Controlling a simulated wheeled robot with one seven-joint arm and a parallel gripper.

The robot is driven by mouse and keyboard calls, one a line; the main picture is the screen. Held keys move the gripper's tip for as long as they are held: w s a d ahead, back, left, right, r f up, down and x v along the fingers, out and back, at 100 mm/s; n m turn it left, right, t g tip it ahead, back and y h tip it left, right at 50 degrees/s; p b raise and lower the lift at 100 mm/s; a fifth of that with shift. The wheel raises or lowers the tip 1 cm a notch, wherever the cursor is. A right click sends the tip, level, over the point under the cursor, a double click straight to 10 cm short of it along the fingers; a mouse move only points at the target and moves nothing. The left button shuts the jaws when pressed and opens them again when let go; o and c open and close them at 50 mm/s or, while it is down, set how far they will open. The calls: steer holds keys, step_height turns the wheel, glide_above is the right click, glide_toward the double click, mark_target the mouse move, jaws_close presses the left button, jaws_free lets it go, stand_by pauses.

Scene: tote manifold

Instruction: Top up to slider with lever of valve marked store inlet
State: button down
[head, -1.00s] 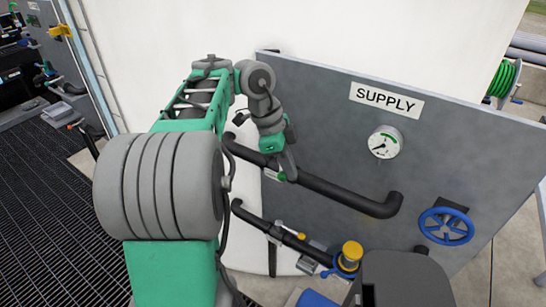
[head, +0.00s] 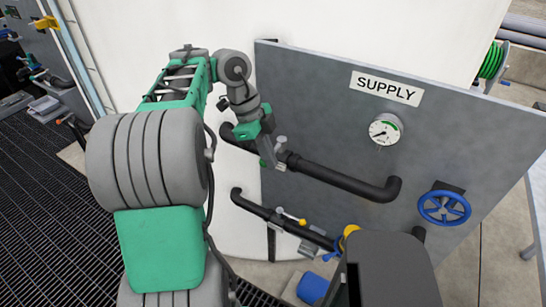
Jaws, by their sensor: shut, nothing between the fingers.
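My gripper (head: 273,160) is shut and empty, pointing down just in front of the upper black pipe (head: 345,182) on the grey panel. A small grey fitting (head: 281,141) shows close beside its fingers; I cannot tell whether they touch. A valve with a yellow-tipped lever (head: 295,219) sits on the lower black pipe (head: 252,206), below my gripper. No store inlet marking is readable.
A blue handwheel (head: 444,208) is at the panel's right. A yellow-capped fitting (head: 350,232) is partly hidden by my own dark grey body part. A blue object (head: 312,288) stands on the floor below the pipes. A green hose reel (head: 492,61) is beyond the panel.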

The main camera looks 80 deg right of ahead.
steer(key=shift+r, duration=0.15)
stand_by(0.3)
steer(key=d+p+v, duration=0.1)
steer(key=p+v, duration=0.8)
steer(key=p, duration=0.1)
steer(key=shift+r, duration=0.3)
steer(key=shift+d, duration=0.1)
